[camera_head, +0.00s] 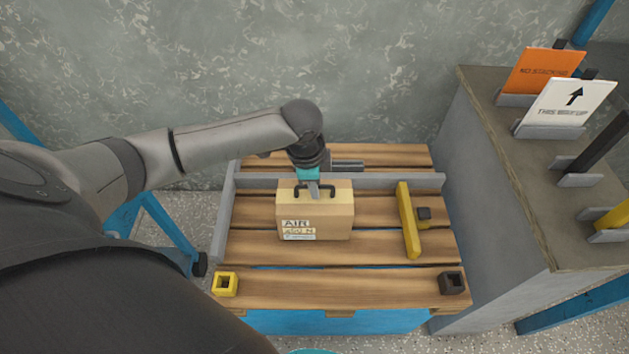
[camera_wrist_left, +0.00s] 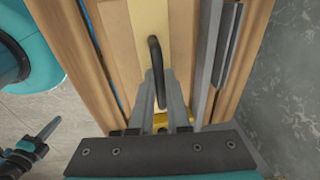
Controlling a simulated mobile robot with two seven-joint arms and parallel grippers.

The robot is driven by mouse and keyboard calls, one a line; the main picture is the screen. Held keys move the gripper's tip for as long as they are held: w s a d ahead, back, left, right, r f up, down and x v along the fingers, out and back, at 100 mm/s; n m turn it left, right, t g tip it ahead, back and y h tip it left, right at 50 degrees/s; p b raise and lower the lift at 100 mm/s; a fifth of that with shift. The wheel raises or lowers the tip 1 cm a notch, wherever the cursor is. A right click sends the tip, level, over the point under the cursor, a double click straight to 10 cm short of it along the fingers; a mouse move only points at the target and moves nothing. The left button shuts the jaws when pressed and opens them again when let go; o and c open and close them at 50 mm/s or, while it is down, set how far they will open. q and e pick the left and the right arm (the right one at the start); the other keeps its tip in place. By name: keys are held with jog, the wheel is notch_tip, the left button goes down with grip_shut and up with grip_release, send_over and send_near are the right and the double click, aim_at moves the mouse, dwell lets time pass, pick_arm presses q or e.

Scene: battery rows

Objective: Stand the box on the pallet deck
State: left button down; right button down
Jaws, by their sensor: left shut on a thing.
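The box (camera_head: 338,222) is a tan carton with a white label reading AIR on its front and a dark handle on its top. It is upright over the wooden slats of the pallet deck (camera_head: 375,282), in front of a grey rail. Whether its underside touches the slats is hard to tell. My left gripper (camera_head: 314,192) points down from above and is shut on the handle, which also shows between the fingers in the left wrist view (camera_wrist_left: 154,62). A teal and dark part at that view's lower left (camera_wrist_left: 40,140) looks like my right gripper; its jaws are unclear.
A grey rail (camera_head: 385,181) runs along the deck's back and left. A yellow bar (camera_head: 408,220) stands right of the box. Yellow (camera_head: 225,284) and black (camera_head: 452,282) sockets sit at the front corners. A grey counter (camera_head: 520,170) with sign cards is at right.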

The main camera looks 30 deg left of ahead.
pick_arm(q)
jog(key=shift+w+f, duration=0.15)
jog(key=shift+f, duration=0.15)
pick_arm(e)
jog(key=shift+w+a+r, duration=0.1)
jog(key=shift+a+r, duration=0.05)
jog(key=shift+r, duration=0.35)
pick_arm(q)
jog(key=c, duration=1.3)
grip_release()
jog(key=shift+f, duration=0.2)
jog(key=o, duration=0.4)
jog(key=shift+s, duration=0.2)
pick_arm(e)
jog(key=shift+f, duration=0.1)
